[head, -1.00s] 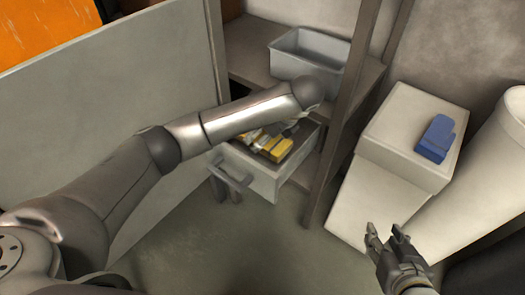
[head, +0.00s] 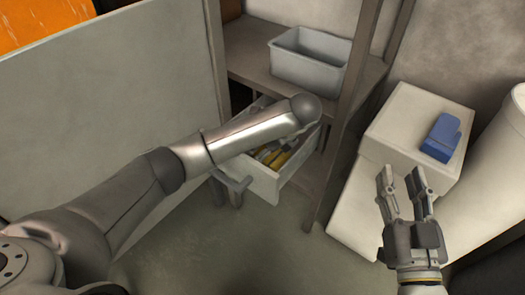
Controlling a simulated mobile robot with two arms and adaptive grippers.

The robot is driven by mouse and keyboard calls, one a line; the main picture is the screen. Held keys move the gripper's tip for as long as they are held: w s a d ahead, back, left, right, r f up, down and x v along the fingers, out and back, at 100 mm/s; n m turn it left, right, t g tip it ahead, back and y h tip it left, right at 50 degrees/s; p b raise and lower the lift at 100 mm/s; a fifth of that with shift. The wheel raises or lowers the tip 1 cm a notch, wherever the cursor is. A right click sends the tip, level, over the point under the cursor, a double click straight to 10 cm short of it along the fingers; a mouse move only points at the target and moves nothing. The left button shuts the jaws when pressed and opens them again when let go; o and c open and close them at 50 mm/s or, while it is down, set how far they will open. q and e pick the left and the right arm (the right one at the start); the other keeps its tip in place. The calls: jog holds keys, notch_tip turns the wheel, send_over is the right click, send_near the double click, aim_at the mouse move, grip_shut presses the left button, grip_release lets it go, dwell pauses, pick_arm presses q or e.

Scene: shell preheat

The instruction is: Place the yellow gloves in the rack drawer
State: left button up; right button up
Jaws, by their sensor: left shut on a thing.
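The rack drawer (head: 262,182) is pulled out below the shelf. The yellow gloves (head: 280,159) show only in part inside the drawer, under my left forearm. My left gripper (head: 265,152) is down at the drawer, mostly hidden by its own arm, and is shut on the yellow gloves. I cannot tell whether they touch the drawer bottom. My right gripper (head: 400,178) is open and empty, in front of the white boxes at the right, its fingers pointing up in the picture.
A grey bin (head: 308,62) stands on the rack shelf above the drawer. A rack post (head: 347,115) rises just right of the drawer. A blue item (head: 441,137) lies on a white box (head: 400,125). A grey panel (head: 110,110) stands at the left. The floor before the drawer is clear.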

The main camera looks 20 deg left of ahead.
pick_arm(q)
jog(key=shift+f, duration=0.3)
jog(key=o, duration=1.1)
jog(key=shift+o, duration=0.2)
pick_arm(e)
jog(key=shift+s+r+t, duration=0.1)
jog(key=shift+r+t, duration=0.3)
jog(key=shift+r, duration=0.3)
pick_arm(q)
jog(key=shift+r, duration=0.1)
